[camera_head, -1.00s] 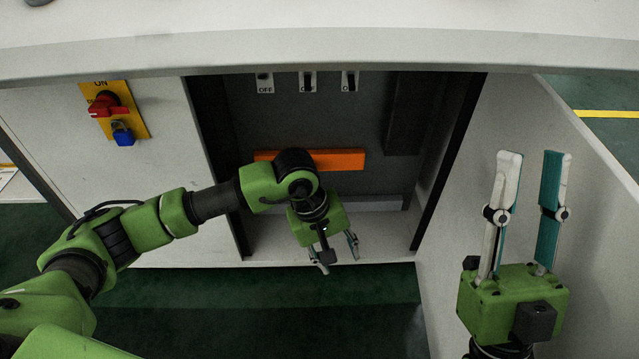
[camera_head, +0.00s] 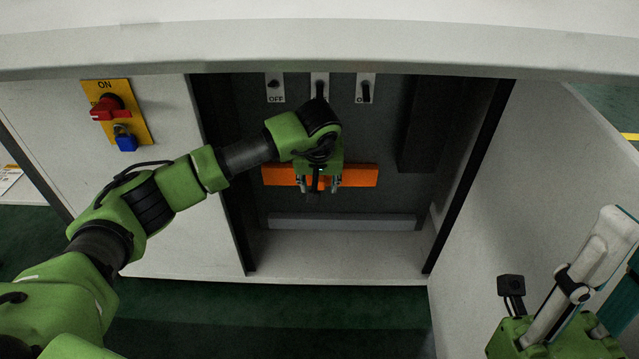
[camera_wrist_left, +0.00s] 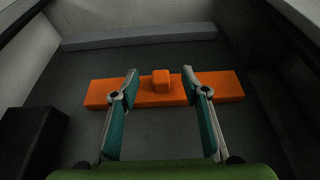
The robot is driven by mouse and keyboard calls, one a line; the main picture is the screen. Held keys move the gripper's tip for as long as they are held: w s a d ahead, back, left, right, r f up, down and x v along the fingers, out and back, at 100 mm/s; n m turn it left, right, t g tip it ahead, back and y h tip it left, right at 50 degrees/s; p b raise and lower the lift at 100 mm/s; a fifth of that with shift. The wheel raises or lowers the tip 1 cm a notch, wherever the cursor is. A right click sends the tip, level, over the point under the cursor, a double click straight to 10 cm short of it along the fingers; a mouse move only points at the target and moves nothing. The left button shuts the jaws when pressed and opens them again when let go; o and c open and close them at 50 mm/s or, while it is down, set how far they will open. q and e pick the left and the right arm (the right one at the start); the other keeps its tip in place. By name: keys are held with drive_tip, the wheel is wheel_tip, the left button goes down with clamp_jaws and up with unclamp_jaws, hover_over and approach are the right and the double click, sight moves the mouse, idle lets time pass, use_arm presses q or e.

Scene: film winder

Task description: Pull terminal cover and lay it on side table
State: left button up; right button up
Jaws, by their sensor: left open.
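The terminal cover is an orange bar (camera_head: 357,176) on the dark back panel inside the open cabinet. In the left wrist view the orange terminal cover (camera_wrist_left: 220,86) lies across the picture, with a small raised orange block (camera_wrist_left: 161,81) at its middle. My left gripper (camera_head: 318,186) is in front of the bar's middle in the head view. In the left wrist view its open fingers (camera_wrist_left: 160,80) stand either side of the block, with gaps to it. Whether they touch the bar is unclear. My right gripper (camera_head: 622,245) is at the lower right, partly cut off. No side table is identifiable.
Several switch plates (camera_head: 366,88) sit above the bar. A grey ledge (camera_head: 345,221) runs below it. A dark box (camera_head: 425,135) is at the cabinet's right. A red rotary switch with blue padlock (camera_head: 126,140) is at left. The open white door (camera_head: 530,170) stands right.

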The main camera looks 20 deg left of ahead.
sight(320, 180)
use_arm(q)
drive_tip(key=w, duration=0.1)
drive_tip(key=w+f+b, duration=0.1)
drive_tip(key=w+a, duration=0.1)
drive_tip(key=w, duration=0.1)
drive_tip(key=shift+f+b, duration=0.3)
drive_tip(key=shift+f, duration=0.05)
drive_tip(key=shift+w+a+f, duration=0.1)
drive_tip(key=shift+w+f, duration=0.25)
drive_tip(key=shift+f, duration=0.15)
drive_tip(key=shift+c, duration=0.4)
clamp_jaws()
